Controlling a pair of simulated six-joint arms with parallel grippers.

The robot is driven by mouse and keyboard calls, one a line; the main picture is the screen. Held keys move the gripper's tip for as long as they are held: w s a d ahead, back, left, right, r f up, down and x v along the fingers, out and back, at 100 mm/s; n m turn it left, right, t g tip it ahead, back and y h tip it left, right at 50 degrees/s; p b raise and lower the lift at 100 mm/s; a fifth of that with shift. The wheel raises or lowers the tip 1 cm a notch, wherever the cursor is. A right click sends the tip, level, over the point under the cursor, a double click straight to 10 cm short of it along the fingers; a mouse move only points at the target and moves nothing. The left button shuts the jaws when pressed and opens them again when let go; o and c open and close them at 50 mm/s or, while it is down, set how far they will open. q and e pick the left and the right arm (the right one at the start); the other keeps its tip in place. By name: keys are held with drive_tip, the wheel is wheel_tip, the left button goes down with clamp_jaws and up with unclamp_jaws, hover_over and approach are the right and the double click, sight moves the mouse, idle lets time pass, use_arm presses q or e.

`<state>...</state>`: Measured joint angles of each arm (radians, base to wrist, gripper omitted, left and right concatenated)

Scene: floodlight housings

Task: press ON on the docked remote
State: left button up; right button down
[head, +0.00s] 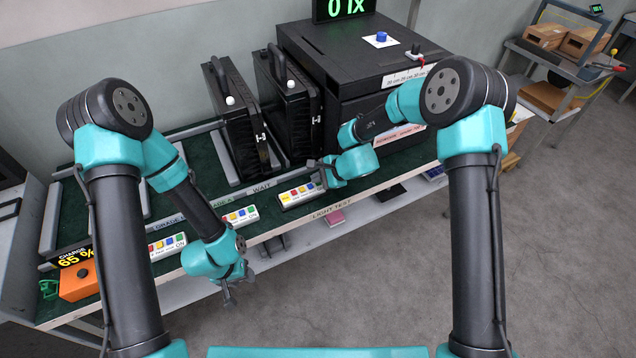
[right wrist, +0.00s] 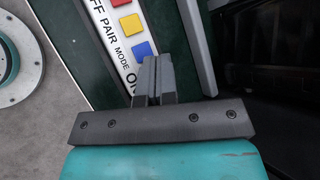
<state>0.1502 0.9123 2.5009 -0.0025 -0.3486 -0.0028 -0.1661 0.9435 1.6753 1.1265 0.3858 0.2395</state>
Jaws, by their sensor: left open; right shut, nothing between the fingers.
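A white remote (head: 298,195) with coloured buttons lies at the front edge of the green bench top, below the WAIT label. In the right wrist view the remote (right wrist: 122,42) shows red, yellow and blue buttons and the words PAIR, MODE and ON. My right gripper (head: 319,174) is shut and empty over its right end. In the right wrist view the fingertips (right wrist: 151,66) are beside the ON lettering and hide the button there; I cannot tell whether they touch it. My left gripper (head: 232,287) is open and empty, in front of the bench edge.
Two more remotes (head: 240,216) (head: 167,246) lie along the front edge to the left. Two black floodlight housings (head: 233,120) (head: 289,102) stand behind. A large black box (head: 345,60) is at the back right. An orange charger (head: 78,280) sits at the far left.

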sight(318, 184)
drive_tip(key=shift+f, duration=0.2)
idle(0.6)
drive_tip(key=shift+r, duration=0.75)
drive_tip(key=shift+r, duration=0.1)
drive_tip(key=shift+r, duration=2.45)
drive_tip(key=shift+f, duration=0.1)
